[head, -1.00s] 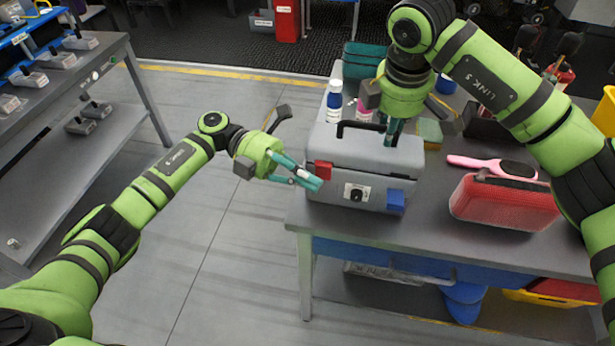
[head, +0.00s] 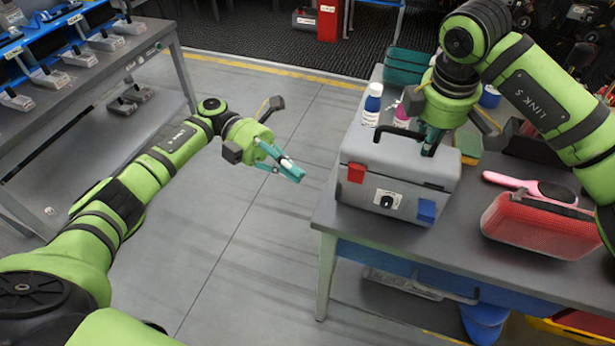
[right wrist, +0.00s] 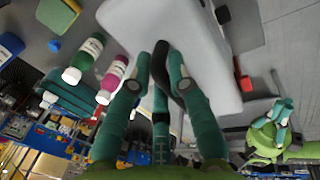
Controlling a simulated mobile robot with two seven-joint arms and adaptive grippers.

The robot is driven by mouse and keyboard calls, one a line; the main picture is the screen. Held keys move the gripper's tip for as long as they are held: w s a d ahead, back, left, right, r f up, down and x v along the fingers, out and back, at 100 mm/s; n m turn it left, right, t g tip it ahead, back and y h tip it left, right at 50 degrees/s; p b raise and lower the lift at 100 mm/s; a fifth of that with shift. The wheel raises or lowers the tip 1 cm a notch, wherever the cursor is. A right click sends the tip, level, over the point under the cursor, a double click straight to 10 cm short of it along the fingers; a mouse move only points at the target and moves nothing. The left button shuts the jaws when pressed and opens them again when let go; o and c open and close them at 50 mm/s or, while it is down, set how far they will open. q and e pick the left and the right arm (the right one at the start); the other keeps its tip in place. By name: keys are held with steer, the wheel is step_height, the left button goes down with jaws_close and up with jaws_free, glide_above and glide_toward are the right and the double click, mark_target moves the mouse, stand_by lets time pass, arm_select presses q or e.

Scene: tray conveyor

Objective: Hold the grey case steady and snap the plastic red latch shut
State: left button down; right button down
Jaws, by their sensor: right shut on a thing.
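The grey case (head: 370,150) stands upright near the left edge of the grey table (head: 345,215). Its red latch (head: 356,173) is at the front left, across the lid seam and closer to the lid than the blue latch (head: 427,211) at the front right. I cannot tell how far the red latch stands out. My right gripper (head: 432,145) is shut on the case's black handle (head: 400,131), also seen in the right wrist view (right wrist: 181,87). My left gripper (head: 299,176) has its fingertips together, empty, left of the case and apart from the red latch.
A teal bin (head: 405,65) is at the back. Open floor lies left of the table.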

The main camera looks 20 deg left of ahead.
stand_by(0.4)
steer(key=c, duration=1.1)
jaws_free()
steer(key=shift+r, duration=0.1)
